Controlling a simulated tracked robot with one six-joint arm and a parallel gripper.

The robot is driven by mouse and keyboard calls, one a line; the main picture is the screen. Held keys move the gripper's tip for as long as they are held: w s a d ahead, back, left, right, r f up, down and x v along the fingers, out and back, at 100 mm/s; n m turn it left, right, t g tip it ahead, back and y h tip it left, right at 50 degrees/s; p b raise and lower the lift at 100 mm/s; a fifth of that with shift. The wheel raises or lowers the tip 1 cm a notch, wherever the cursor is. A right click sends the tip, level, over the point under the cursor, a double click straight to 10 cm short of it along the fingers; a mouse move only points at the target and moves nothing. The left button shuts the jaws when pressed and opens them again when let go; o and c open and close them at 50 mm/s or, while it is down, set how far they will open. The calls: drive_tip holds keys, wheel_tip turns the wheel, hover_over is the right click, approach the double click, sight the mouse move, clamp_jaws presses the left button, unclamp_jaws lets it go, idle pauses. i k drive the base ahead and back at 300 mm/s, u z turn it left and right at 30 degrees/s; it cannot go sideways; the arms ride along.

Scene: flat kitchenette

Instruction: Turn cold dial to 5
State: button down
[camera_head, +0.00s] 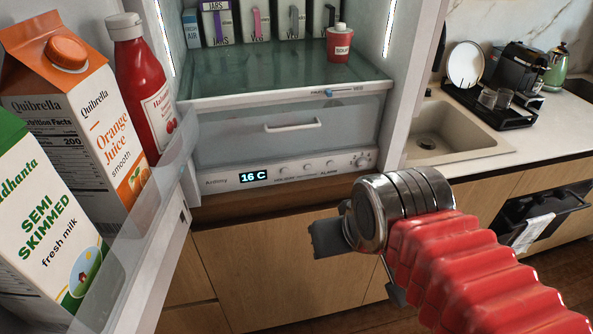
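The open fridge has a white control panel (220,183) along its bottom edge, with a lit display (254,177) reading "16 C". A small white dial (362,160) sits at the panel's right end. Its numbers and pointer are too small to read, and I cannot confirm its label. My gripper (362,267) is at the end of my red ribbed arm, below and in front of the panel, apart from the dial. Dark finger parts show at its left and underside. The wrist hides much of it, so its opening is unclear.
Several small buttons (307,167) line the panel left of the dial. A drawer (290,128) is above it. The open door holds a milk carton (45,220), an orange juice carton (85,130) and a red bottle (145,90). A sink (450,130) and counter are right.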

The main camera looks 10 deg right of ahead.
sight(361, 162)
drive_tip(key=k, duration=1.35)
drive_tip(key=u, duration=0.4)
drive_tip(key=i, duration=0.8)
drive_tip(key=u, duration=0.15)
